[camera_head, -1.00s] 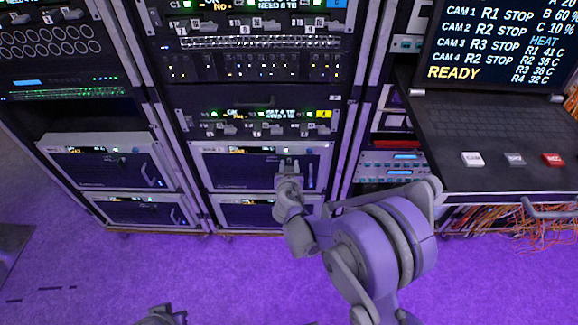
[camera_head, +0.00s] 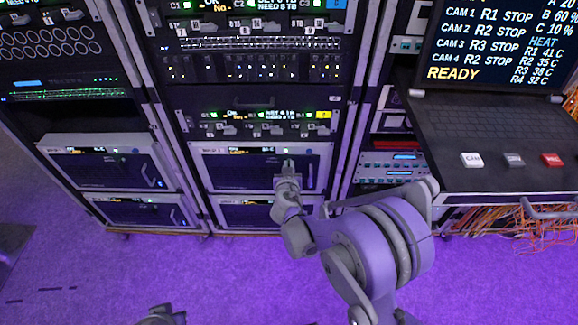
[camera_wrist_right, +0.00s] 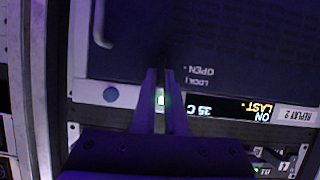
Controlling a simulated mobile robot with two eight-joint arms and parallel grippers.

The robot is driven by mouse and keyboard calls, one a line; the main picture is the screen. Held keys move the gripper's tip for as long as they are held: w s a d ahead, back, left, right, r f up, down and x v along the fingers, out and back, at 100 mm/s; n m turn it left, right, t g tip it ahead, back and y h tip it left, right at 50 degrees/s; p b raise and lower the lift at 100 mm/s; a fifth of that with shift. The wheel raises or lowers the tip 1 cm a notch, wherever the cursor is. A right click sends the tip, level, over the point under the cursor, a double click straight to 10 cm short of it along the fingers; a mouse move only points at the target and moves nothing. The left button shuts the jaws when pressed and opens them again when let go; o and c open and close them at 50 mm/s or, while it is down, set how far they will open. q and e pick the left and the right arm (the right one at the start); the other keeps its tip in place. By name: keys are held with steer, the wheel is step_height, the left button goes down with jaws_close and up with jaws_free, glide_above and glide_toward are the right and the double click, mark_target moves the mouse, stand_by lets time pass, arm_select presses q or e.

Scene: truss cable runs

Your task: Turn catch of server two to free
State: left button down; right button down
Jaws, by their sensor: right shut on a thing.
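Server two is the grey-framed unit (camera_head: 225,172) low in the middle rack. In the right wrist view its dark front (camera_wrist_right: 235,45) appears inverted, with OPEN and LOCK lettering and a REPLAY 2 label (camera_wrist_right: 297,115). My right gripper (camera_head: 288,164) is at this front, left of the upright handle. In the wrist view its fingertips (camera_wrist_right: 163,73) are closed together on the catch beside the lettering. The catch is mostly hidden by the fingers and shadow, so I cannot read its angle. A grey part of mine, perhaps the left gripper (camera_head: 162,315), shows at the bottom edge; its jaws are unclear.
A similar unit (camera_head: 110,167) sits in the left rack. Another unit is just below server two. A console (camera_head: 480,150) with a screen and three keys stands at the right, with orange cables (camera_head: 520,232) beneath.

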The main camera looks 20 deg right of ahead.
steer(key=shift+w+a+f+n+t+h+b, duration=0.1)
steer(key=shift+a+f+n+t+h+b, duration=0.15)
steer(key=shift+n+h+b, duration=1.35)
steer(key=shift+w+a+f+n+t+h+b, duration=0.2)
steer(key=shift+n+h, duration=0.55)
steer(key=shift+n, duration=2)
steer(key=shift+s+a+f+n+t+h+b, duration=0.25)
steer(key=shift+n+h+b, duration=0.65)
steer(key=shift+n, duration=1.25)
steer(key=shift+w+h, duration=0.15)
steer(key=shift+h, duration=0.3)
steer(key=c, duration=0.9)
jaws_free()
steer(key=shift+c, duration=0.2)
